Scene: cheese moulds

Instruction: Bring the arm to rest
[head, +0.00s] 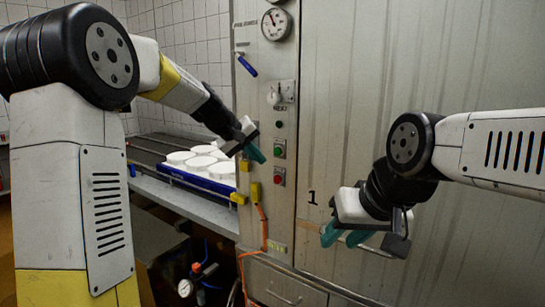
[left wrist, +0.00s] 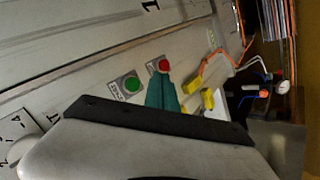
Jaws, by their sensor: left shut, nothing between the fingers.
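My left gripper (head: 255,153) is shut and empty, its teal fingertips together in front of the metal cabinet, left of the green and red buttons. In the left wrist view its teal fingers (left wrist: 162,95) sit side by side, with the red button (left wrist: 163,66) seen just beyond their tips and the green button (left wrist: 131,84) to the left. My right gripper (head: 344,236) is in front of the cabinet at the lower right.
The tall metal cabinet (head: 350,90) carries a gauge (head: 276,23), a knob (head: 273,97) and a blue-handled lever (head: 247,66). White round moulds (head: 208,165) stand in a blue tray (head: 193,182) on a roller conveyor at the left. An orange cable (head: 263,228) hangs below the yellow connectors.

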